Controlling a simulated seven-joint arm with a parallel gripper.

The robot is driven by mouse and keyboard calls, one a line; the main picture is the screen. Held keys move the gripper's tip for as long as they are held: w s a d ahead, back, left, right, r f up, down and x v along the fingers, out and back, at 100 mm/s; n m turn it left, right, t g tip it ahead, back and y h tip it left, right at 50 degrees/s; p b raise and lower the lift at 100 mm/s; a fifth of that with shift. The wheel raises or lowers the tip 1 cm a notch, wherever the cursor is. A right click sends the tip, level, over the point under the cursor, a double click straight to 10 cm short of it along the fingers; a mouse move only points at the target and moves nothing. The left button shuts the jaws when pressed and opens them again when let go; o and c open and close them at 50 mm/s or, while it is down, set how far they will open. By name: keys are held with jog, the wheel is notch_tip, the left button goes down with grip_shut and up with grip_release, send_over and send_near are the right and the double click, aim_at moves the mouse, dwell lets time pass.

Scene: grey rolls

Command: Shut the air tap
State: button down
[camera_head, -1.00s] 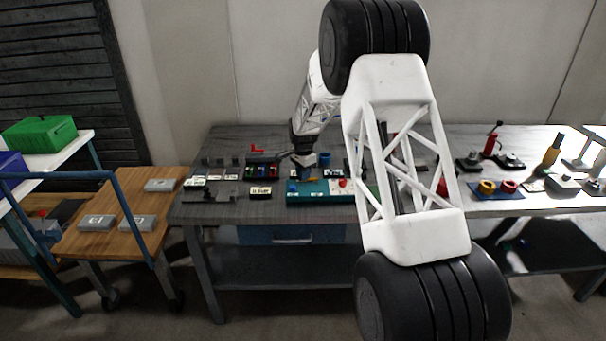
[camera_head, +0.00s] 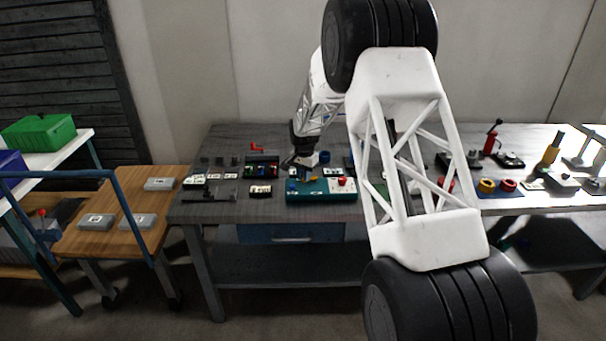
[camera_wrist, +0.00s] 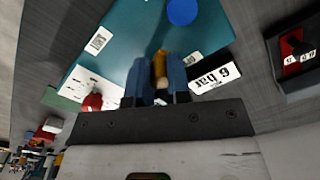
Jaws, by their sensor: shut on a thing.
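A teal panel (camera_head: 322,196) lies near the front edge of the grey workbench, and it fills the upper middle of the wrist view (camera_wrist: 122,48). My gripper (camera_wrist: 160,72) has its blue fingers shut on a small yellow-orange lever (camera_wrist: 159,62), which looks like the tap's handle. The lever stands between the fingers beside a white "6 bar" label (camera_wrist: 216,73). The fingers hide most of the lever's base. In the head view my gripper (camera_head: 303,178) is down at the panel's left part, and its grip is too small to make out there.
A black box with a red switch (camera_wrist: 293,45) stands close by. Several small devices crowd the bench to the left and right. My white arm link covers the bench's middle right.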

jog(key=n, duration=0.1)
jog(key=s+n, duration=0.1)
jog(key=shift+d+n, duration=0.35)
jog(key=shift+n, duration=0.05)
jog(key=n, duration=0.1)
jog(key=s+d+n, duration=0.1)
jog(key=n, duration=0.1)
jog(key=shift+d+r+n, duration=0.1)
jog(key=shift+n, duration=0.2)
jog(key=n, duration=0.1)
jog(key=d+n, duration=0.1)
jog(key=shift+s+n, duration=0.25)
jog(key=shift+n, duration=0.15)
jog(key=shift+s+d+n, duration=0.1)
jog(key=shift+d+n, duration=0.3)
jog(key=shift+n, duration=0.6)
jog(key=shift+d+n, duration=0.35)
jog(key=shift+n, duration=0.65)
jog(key=c, duration=1.1)
grip_release()
jog(key=shift+r, duration=3.85)
